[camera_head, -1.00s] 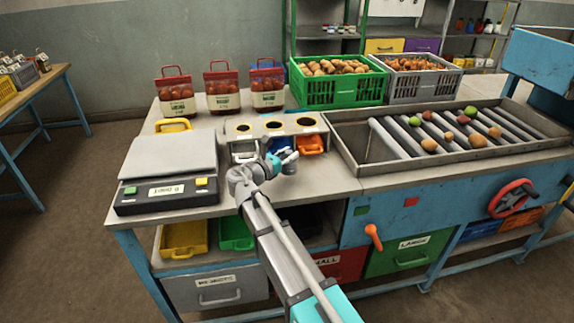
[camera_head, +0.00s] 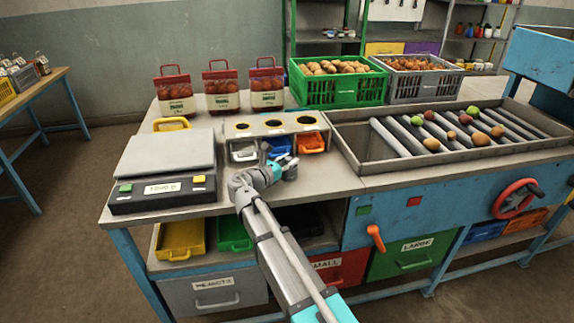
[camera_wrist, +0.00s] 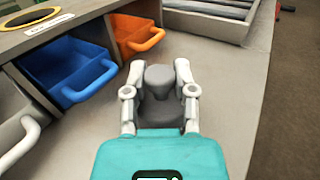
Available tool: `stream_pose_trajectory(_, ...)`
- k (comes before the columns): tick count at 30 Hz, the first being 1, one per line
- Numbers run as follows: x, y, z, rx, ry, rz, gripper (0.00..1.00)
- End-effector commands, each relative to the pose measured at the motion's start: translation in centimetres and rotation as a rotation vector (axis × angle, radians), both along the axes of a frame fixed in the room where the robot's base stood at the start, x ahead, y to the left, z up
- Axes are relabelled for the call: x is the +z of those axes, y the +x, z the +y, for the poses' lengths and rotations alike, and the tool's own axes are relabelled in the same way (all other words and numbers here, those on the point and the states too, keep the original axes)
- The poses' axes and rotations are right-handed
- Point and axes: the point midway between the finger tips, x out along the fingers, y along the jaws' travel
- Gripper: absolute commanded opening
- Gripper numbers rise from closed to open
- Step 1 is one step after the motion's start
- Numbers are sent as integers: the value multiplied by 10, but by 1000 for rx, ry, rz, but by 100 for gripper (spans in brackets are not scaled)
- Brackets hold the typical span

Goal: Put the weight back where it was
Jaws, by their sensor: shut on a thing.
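The weight (camera_wrist: 160,92) is a grey knobbed piece, seen in the wrist view between the two fingers of my gripper (camera_wrist: 158,76). My gripper is shut on it. In the head view my gripper (camera_head: 288,166) is low over the bench top, just in front of the blue and orange bins; the weight is hard to make out there. I cannot tell whether its base touches the bench. The scale (camera_head: 165,155) stands to the left, its plate empty and its display lit, the digits too blurred to read surely.
The three-hole box (camera_head: 258,125) has a white bin (camera_head: 244,151), a blue bin (camera_wrist: 70,68) and an orange bin (camera_wrist: 136,33) under it. A roller tray (camera_head: 345,150) with produce is at the right. Bare bench lies around my gripper.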

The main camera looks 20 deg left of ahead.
Motion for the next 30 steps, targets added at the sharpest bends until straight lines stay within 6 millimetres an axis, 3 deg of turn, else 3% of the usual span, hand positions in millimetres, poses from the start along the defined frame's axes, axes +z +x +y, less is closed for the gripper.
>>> stream_pose_trajectory(15,-3,0,0,0,-2,-2,0)
stream_pose_trajectory(16,-3,0,0,0,0,0,38)
stream_pose_trajectory(21,-3,0,0,1,0,0,69)
stream_pose_trajectory(30,-3,0,1,1,0,0,69)
